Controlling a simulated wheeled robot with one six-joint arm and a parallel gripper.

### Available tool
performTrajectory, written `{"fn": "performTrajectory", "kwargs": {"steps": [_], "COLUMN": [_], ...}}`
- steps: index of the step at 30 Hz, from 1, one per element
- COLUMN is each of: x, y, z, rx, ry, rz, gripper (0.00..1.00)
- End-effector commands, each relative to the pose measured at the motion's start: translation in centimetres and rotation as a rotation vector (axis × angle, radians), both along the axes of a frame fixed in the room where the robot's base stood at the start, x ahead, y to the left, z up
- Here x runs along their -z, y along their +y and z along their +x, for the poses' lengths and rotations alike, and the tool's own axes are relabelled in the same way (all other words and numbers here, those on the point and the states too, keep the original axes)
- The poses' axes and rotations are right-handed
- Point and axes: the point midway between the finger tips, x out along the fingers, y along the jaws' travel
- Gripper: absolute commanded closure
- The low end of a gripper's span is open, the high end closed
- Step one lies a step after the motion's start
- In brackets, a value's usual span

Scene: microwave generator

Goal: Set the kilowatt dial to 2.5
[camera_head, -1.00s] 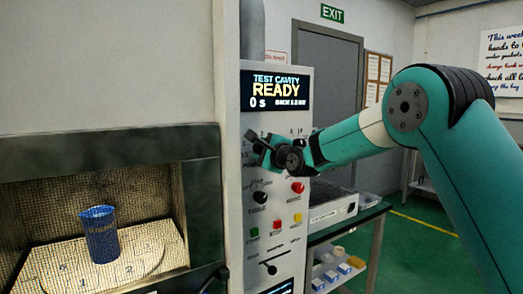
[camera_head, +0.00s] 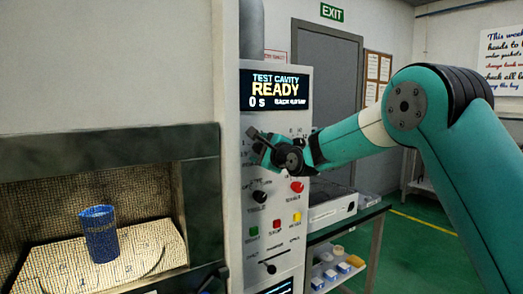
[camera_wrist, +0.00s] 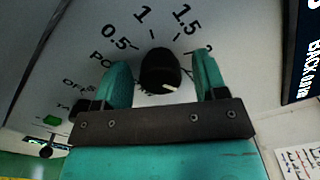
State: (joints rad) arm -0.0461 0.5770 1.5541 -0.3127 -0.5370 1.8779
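The kilowatt dial (camera_wrist: 160,68) is a black round knob with a pale mark, which sits at its lower right in the wrist view. The printed marks 0.5, 1 and 1.5 show around its upper side; the higher numbers are hidden. My gripper (camera_wrist: 161,64) is open, with one teal finger on each side of the dial and a visible gap to each. In the head view my gripper (camera_head: 262,148) is at the upper part of the control panel (camera_head: 284,215), below the display, and covers the dial.
The display (camera_head: 276,91) reads READY and 0 s; its small line is blurred. Below my gripper are a black knob (camera_head: 260,197), a red button (camera_head: 297,187), and several small buttons. A blue cup (camera_head: 99,233) stands in the open cavity at left.

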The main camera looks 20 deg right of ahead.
Motion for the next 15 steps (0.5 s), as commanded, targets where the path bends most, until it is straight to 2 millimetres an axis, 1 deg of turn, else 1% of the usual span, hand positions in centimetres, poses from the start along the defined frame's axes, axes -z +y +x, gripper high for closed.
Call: {"fn": "performTrajectory", "kwargs": {"steps": [5, 8, 11, 15], "x": [0.0, 0.1, 0.2, 0.2], "y": [-0.1, -0.5, -1.1, -2.3], "z": [-0.3, -1.4, -3.2, -6.6], "rx": [-0.001, 0.0, 0.002, 0.002], "ry": [0.0, -0.001, -0.001, -0.002], "rz": [0.0, 0.0, 0.001, 0.001], "gripper": [0.34, 0.34, 0.34, 0.34]}}
